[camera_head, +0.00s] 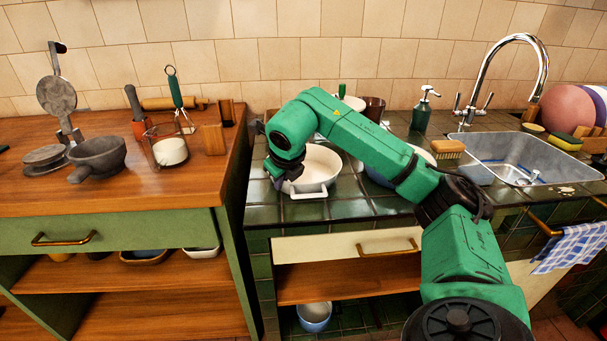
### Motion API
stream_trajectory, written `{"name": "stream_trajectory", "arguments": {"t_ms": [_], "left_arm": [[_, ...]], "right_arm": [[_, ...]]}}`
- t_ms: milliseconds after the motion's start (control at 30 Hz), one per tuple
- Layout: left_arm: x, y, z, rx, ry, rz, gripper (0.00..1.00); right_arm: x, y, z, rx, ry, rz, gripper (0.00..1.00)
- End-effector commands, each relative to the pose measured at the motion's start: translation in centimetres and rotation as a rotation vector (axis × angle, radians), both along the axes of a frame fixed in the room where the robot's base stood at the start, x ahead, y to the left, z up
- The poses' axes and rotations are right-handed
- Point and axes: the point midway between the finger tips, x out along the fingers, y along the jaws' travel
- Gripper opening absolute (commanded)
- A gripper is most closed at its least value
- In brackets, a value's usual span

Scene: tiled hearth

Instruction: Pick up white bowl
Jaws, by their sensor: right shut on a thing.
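The white bowl (318,167), a wide pot-like dish with a small handle at its front, is on the green tiled counter, left of the sink. My right arm reaches over it from the lower right, and its gripper (282,180) is at the bowl's left rim, shut on it. The fingertips are small and partly hidden by the wrist. The bowl looks level; I cannot tell whether it is clear of the tiles. My left gripper is not in view.
Behind my arm stand a brown cup (374,108) and a green soap bottle (421,115). The sink (520,155) with its tall faucet is at right.

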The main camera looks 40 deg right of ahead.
Motion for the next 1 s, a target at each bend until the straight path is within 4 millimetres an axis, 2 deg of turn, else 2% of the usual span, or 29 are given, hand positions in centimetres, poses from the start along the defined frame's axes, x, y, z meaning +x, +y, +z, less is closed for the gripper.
{"name": "stream_trajectory", "arguments": {"t_ms": [733, 867, 967, 1000], "left_arm": [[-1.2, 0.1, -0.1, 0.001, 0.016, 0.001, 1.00], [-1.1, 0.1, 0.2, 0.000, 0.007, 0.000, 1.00], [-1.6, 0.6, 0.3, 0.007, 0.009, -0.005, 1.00], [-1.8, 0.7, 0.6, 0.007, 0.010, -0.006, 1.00]], "right_arm": [[0.0, 0.0, 0.1, 0.001, 0.002, 0.000, 0.00], [0.0, 0.0, 1.2, 0.000, 0.000, -0.001, 0.00], [0.0, 0.1, 3.1, 0.002, -0.003, 0.001, 0.00], [0.1, 0.1, 4.3, 0.002, -0.005, 0.001, 0.00]]}}
